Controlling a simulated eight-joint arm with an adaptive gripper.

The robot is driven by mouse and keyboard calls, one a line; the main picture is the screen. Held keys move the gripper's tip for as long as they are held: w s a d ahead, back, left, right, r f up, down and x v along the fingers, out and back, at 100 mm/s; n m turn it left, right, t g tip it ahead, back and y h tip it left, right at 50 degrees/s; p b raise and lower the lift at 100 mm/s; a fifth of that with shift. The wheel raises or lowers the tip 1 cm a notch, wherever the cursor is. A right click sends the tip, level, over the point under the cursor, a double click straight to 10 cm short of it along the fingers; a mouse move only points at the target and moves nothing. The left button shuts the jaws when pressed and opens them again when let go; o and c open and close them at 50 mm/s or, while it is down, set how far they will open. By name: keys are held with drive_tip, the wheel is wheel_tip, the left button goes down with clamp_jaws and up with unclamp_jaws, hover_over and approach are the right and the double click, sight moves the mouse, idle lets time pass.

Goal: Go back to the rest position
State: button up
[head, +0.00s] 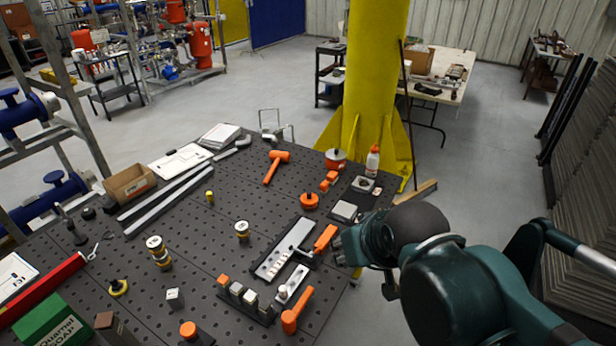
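My gripper (341,250) is at the end of my dark green arm, which reaches in from the lower right. It is over the right edge of the black perforated table (225,202), just right of an orange-handled tool (325,238). The fingers are small and partly turned away, so whether they are open or shut does not show. No held object is visible at the gripper.
The table carries a metal fixture (273,262), an orange hammer (277,162), a cardboard box (130,184), a white-and-orange bottle (372,161), a red bar (42,291) and a green box (52,321). A yellow column (371,75) stands behind it. Stacked sheets (588,150) stand right.

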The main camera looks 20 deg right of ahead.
wheel_tip(320, 180, down, 11)
drive_tip(key=b, duration=1)
drive_tip(key=shift+b, duration=0.3)
drive_tip(key=shift+r, duration=0.1)
idle(0.4)
